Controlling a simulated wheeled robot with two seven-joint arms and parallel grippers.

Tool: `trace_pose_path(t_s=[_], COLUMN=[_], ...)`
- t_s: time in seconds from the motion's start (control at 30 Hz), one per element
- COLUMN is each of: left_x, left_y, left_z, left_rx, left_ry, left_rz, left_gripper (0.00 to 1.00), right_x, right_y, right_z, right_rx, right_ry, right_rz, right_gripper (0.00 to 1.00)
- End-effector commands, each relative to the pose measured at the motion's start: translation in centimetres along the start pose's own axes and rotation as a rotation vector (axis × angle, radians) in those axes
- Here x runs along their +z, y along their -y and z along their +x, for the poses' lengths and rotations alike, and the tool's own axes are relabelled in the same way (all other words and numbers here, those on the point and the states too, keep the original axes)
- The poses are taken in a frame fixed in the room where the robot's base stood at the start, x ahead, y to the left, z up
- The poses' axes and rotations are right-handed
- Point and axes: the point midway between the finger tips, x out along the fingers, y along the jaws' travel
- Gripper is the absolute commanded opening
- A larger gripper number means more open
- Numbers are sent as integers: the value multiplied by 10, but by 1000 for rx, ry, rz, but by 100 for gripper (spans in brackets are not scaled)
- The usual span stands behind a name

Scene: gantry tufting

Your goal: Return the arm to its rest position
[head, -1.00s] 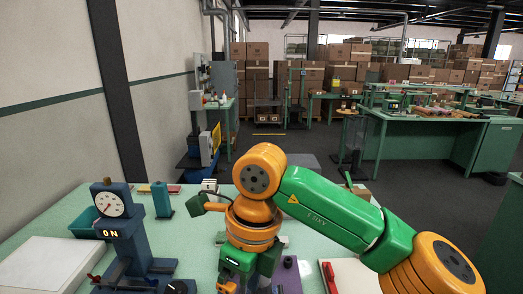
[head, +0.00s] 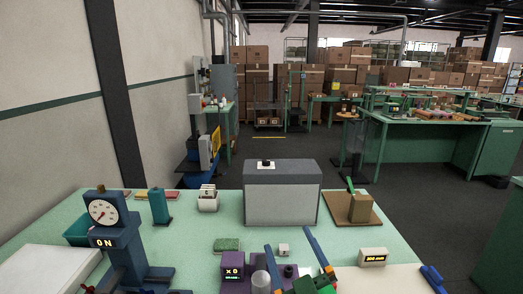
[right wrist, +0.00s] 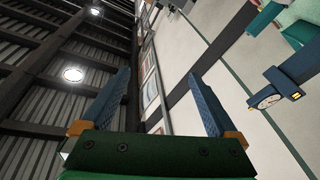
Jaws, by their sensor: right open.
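My right gripper (head: 288,240) shows at the bottom middle of the head view, with its two blue fingers spread and pointing up and away. In the right wrist view the same gripper (right wrist: 160,78) is open, with nothing between its fingers. The wrist camera looks toward the ceiling and wall. The rest of the right arm is out of the head view, below its bottom edge. My left gripper is in neither view.
A brown block (head: 359,207) stands at the right.

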Motion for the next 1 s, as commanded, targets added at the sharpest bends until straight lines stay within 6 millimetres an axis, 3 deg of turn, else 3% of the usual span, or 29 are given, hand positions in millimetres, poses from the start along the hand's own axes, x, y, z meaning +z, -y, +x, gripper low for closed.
trace_pose_path(t_s=[0.03,0.1,0.2,0.3,0.4,0.6,0.87,1.0], left_x=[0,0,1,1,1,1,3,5], left_y=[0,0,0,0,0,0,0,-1], left_z=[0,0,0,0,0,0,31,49], left_rx=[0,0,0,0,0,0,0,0], left_ry=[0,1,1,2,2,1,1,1], left_rz=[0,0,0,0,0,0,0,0], left_gripper=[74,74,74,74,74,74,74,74], right_x=[46,102,156,189,209,223,330,394], right_y=[0,4,14,24,34,48,100,132], right_z=[-20,-54,-108,-160,-208,-302,-316,-340], right_rx=[-5,-20,-54,-92,-132,-219,-246,-262], right_ry=[179,416,685,900,1082,1400,1459,1491], right_rz=[63,138,214,267,308,366,364,360], right_gripper=[94,94,94,94,94,94,94,94])
